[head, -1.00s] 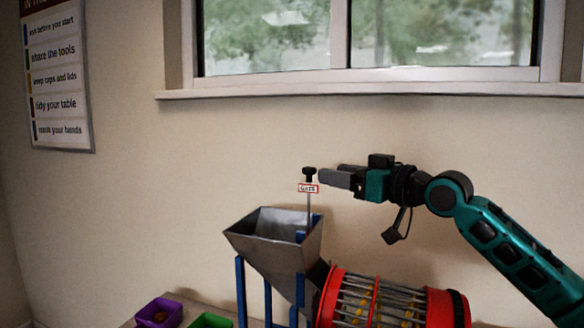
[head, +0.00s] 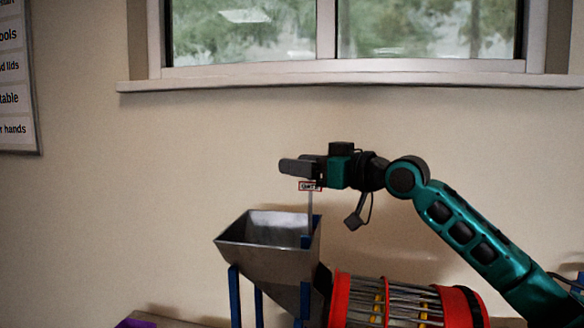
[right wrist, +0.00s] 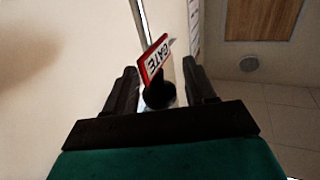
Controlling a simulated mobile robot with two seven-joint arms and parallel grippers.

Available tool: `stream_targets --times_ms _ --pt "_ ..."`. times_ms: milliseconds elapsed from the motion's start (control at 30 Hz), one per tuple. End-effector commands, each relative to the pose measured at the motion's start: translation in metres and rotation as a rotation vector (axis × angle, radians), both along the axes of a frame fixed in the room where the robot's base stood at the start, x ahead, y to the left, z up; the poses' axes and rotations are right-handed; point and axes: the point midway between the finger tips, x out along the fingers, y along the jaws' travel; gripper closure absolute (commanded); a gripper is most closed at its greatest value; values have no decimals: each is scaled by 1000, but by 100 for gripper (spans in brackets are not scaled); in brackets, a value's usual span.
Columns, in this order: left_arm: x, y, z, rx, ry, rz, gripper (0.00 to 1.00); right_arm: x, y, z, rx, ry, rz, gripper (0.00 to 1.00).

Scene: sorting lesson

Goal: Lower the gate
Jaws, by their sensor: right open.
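The gate's rod (head: 310,212) rises upright from the grey metal hopper (head: 262,232) and carries a red-edged GATE label (head: 310,187). My right gripper (head: 285,167) is level with the rod's top, just above the label, and hides the black knob in the head view. In the right wrist view the black knob (right wrist: 158,95) is between the two open fingers of my right gripper (right wrist: 159,66), with the label (right wrist: 155,59) just beyond it. The fingers look apart from the knob on both sides. My left gripper is not in view.
A red-ringed barred drum (head: 385,302) lies to the right of the hopper, below my right arm. Blue posts (head: 235,295) hold up the hopper. A purple bin (head: 135,323) shows at the bottom edge. The wall and window sill (head: 330,80) are behind.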

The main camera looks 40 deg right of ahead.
Motion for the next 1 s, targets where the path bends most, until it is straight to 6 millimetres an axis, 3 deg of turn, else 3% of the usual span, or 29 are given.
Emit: stream_targets --times_ms 300,867,1000 --pt "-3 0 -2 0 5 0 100 0 0 0 0 1 0 45" --pt "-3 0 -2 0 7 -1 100 0 0 0 0 0 0 99" --pt "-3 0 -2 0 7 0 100 0 0 0 0 0 0 100"
